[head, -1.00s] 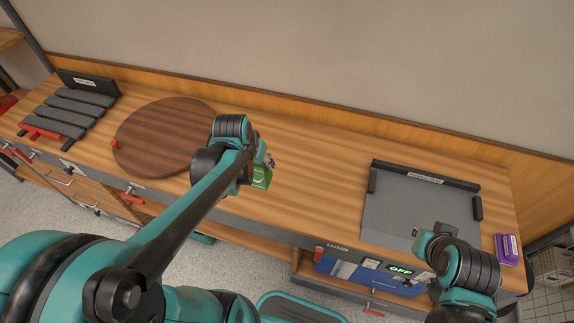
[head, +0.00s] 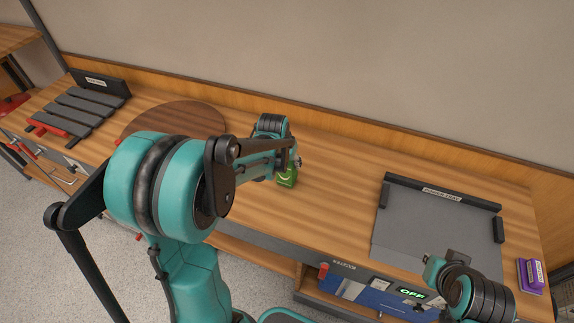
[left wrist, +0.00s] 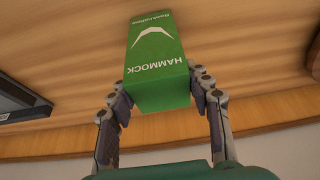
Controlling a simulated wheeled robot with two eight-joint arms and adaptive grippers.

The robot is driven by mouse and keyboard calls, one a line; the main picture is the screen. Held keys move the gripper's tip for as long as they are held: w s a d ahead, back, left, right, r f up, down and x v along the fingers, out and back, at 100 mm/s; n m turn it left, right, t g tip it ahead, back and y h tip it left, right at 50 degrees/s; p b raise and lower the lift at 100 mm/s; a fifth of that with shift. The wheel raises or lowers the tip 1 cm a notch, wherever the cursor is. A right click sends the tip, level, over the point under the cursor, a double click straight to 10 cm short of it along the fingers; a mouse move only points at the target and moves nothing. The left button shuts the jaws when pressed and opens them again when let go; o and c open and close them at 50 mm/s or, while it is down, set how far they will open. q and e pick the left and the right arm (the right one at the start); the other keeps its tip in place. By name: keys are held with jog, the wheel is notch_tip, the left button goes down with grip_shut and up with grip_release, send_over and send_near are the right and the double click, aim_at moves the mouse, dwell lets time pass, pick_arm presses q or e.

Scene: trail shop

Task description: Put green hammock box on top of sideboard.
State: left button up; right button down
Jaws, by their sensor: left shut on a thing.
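The green hammock box (head: 286,176) is over the middle of the wooden sideboard top (head: 335,205), between a round dark board and a grey tray. In the left wrist view the box (left wrist: 158,58) shows its white HAMMOCK lettering and a white logo. My left gripper (head: 291,165) is shut on the box, with one finger at each side of it in the left wrist view (left wrist: 160,95). I cannot tell whether the box touches the wood. My right gripper (head: 440,262) is at the lower right, near the front of the grey tray; its fingers are unclear.
The round dark board (head: 180,115) is partly hidden by my left arm. A black slatted rack (head: 80,110) stands at the far left. The grey tray (head: 425,225) with black edge pieces and a purple box (head: 530,273) are at right. Wood around the green box is clear.

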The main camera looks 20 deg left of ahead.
pick_arm(q)
jog(key=shift+f, duration=0.35)
jog(key=shift+r, duration=0.1)
jog(key=shift+f, duration=0.25)
jog(key=o, duration=1.3)
jog(key=shift+r, duration=0.1)
jog(key=shift+r, duration=0.1)
